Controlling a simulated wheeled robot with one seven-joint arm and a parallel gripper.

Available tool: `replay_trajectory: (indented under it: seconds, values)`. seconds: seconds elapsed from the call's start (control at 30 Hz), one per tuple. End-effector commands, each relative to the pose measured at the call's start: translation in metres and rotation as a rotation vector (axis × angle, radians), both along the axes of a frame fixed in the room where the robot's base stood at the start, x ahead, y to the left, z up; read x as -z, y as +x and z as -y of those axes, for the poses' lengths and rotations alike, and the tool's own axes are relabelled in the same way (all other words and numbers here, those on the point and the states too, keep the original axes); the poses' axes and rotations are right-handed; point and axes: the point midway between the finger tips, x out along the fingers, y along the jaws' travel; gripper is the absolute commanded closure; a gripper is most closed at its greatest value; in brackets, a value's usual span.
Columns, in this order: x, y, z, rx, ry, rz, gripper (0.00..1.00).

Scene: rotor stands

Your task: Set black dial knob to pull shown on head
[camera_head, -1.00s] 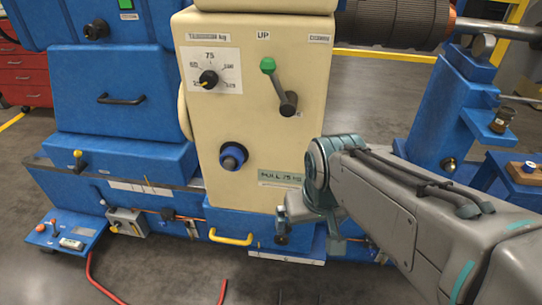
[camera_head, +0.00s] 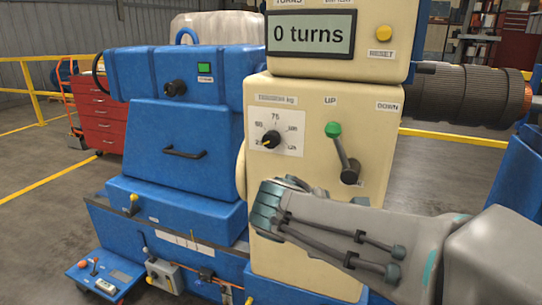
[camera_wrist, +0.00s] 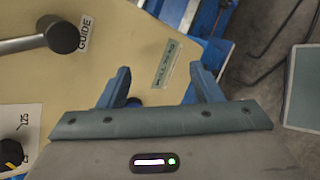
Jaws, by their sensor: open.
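The black dial knob (camera_head: 271,140) sits on a white scale card on the cream head (camera_head: 315,115). Its yellow pointer is turned to the lower left, near the low end of the scale; 75 is at the top. In the wrist view the knob (camera_wrist: 10,153) shows at the lower left edge, beside the 125 mark. The tilted pull label (camera_wrist: 168,64) lies beyond my fingers; its number is unreadable there, and my arm hides it in the head view. My gripper (camera_wrist: 161,82) is open and empty, facing the head, to the right of the knob in the wrist view.
A lever with a green ball (camera_head: 333,130) sticks out right of the dial; its dark hub (camera_wrist: 62,35) is at upper left in the wrist view. A "0 turns" display (camera_head: 310,35) is above. Blue machine housing (camera_head: 180,150) stands left.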

Motion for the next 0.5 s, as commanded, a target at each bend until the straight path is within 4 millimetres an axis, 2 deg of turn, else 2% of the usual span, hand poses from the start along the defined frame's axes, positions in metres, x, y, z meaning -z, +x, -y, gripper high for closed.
replay_trajectory:
  seconds: [0.03, 0.1, 0.2, 0.3, 0.4, 0.5]
  values:
    - [-0.004, 0.014, -0.020, -0.107, -0.109, 0.010, 0.41]
    - [-0.021, 0.029, -0.047, -0.239, -0.268, 0.031, 0.41]
    - [-0.045, 0.045, -0.089, -0.397, -0.487, 0.076, 0.41]
    - [-0.068, 0.052, -0.129, -0.509, -0.671, 0.128, 0.41]
    - [-0.085, 0.054, -0.160, -0.578, -0.805, 0.173, 0.41]
    - [-0.096, 0.053, -0.178, -0.610, -0.882, 0.202, 0.41]
